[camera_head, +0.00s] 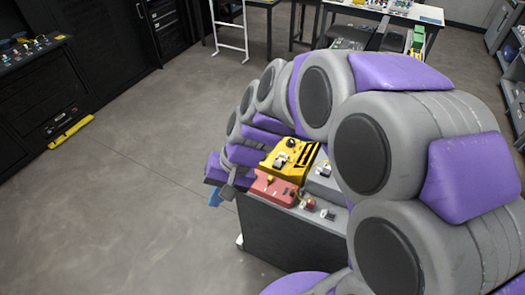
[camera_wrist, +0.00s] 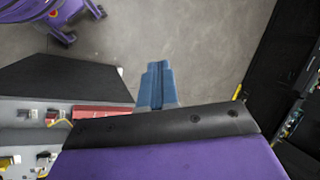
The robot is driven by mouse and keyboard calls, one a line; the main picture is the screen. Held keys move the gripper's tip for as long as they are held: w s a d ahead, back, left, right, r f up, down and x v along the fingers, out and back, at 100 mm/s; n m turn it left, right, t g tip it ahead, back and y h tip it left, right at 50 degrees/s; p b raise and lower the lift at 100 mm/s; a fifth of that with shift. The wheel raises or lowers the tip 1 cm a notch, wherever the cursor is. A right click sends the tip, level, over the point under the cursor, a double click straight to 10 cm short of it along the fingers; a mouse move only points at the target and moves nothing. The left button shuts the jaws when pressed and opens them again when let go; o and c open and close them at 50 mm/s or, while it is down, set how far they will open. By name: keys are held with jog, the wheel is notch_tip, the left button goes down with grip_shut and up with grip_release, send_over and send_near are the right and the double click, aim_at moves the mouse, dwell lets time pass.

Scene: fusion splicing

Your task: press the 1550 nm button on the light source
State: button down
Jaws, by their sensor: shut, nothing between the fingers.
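My gripper (camera_head: 214,196) hangs beside the left end of a dark grey cart (camera_head: 275,238) in the head view. Its blue fingers also show in the wrist view (camera_wrist: 156,88), shut together with nothing between them, over bare floor. On the cart sit a yellow device (camera_head: 291,158) with a dark knob and a red device (camera_head: 274,187) in front of it. The red device (camera_wrist: 100,111) is partly visible in the wrist view, left of the fingers. I cannot tell which device is the light source. No 1550 nm label or button is readable.
A grey device (camera_head: 325,180) stands right of the yellow one, partly behind my arm. A white-topped table (camera_head: 385,10) is at the back. Black cabinets (camera_head: 100,50) line the left, with a yellow bar (camera_head: 71,132) on the floor. The floor left of the cart is clear.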

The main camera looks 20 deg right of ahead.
jog(key=w+f+m+t+y, duration=0.2)
jog(key=w+m+t, duration=0.15)
jog(key=w, duration=0.95)
jog(key=m+t+h+b, duration=0.2)
jog(key=m+t+h, duration=0.3)
jog(key=m, duration=1)
send_over(263, 158)
jog(key=f, duration=2.1)
jog(key=shift+w+a+f, duration=0.15)
jog(key=shift+a+f, duration=0.05)
jog(key=shift+f, duration=0.1)
jog(key=shift+m, duration=0.25)
jog(key=f+b, duration=0.1)
jog(key=f, duration=0.1)
jog(key=d+f+b, duration=0.1)
jog(key=f, duration=0.1)
jog(key=shift+f+b, duration=0.1)
jog(key=shift+b, duration=0.3)
jog(key=shift+d+f, duration=0.3)
jog(key=shift+d, duration=0.05)
jog(key=shift+a+r, duration=0.15)
jog(key=shift+a, duration=0.6)
jog(key=shift+d, duration=0.6)
jog(key=shift+a, duration=0.5)
